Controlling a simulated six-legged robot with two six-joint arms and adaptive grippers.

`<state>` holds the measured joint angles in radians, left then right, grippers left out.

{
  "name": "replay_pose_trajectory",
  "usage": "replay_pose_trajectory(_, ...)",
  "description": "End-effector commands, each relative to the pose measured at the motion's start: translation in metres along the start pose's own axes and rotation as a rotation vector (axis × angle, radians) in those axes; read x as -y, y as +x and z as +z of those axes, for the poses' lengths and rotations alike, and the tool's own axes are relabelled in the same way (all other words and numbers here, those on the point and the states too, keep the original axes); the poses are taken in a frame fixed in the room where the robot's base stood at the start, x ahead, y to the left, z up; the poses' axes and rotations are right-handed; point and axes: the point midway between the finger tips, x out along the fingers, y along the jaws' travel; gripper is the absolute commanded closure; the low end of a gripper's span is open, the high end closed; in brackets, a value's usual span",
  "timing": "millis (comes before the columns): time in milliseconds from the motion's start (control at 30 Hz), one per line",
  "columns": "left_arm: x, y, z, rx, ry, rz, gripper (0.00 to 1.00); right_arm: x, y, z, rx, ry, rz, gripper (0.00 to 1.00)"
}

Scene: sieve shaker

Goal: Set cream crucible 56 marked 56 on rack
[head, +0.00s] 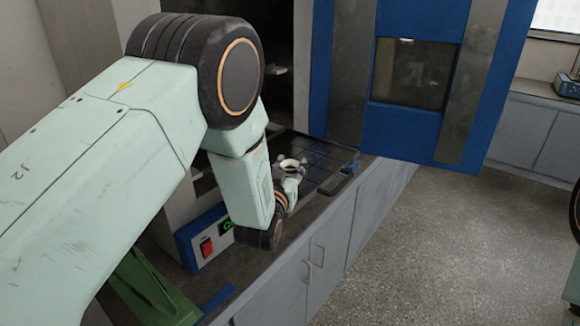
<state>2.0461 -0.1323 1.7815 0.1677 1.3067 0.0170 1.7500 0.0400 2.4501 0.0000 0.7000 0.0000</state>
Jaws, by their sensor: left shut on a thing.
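A small pale cup (290,164), apparently the cream crucible, shows its round open top at the end of my left arm. My left gripper (291,172) is shut on it and holds it upright at the near left side of the dark gridded rack (327,181). I cannot read any mark on the cup, and I cannot tell whether its base touches the rack. My left forearm and wrist hide the near left part of the rack. My right gripper is out of the picture.
The rack lies on a dark counter above grey cabinets (330,247). A blue door with a window (415,73) stands open behind it. A box with a red switch (207,247) sits below my left arm. Speckled floor (450,240) is free at right.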

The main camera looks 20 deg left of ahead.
Motion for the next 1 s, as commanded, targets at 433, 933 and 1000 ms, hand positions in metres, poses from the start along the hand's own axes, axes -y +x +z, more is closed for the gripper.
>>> replay_pose_trajectory(433, 0.000, 0.000, 0.001, 0.000, 0.000, 0.000, 0.37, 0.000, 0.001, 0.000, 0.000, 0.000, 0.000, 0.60)
replay_pose_trajectory(933, -0.001, -0.035, -0.002, 0.003, 0.001, 0.001, 0.37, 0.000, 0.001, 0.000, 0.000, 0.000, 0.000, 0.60)
replay_pose_trajectory(1000, -0.001, -0.047, -0.002, 0.003, 0.003, 0.002, 0.37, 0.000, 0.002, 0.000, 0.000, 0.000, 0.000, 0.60)
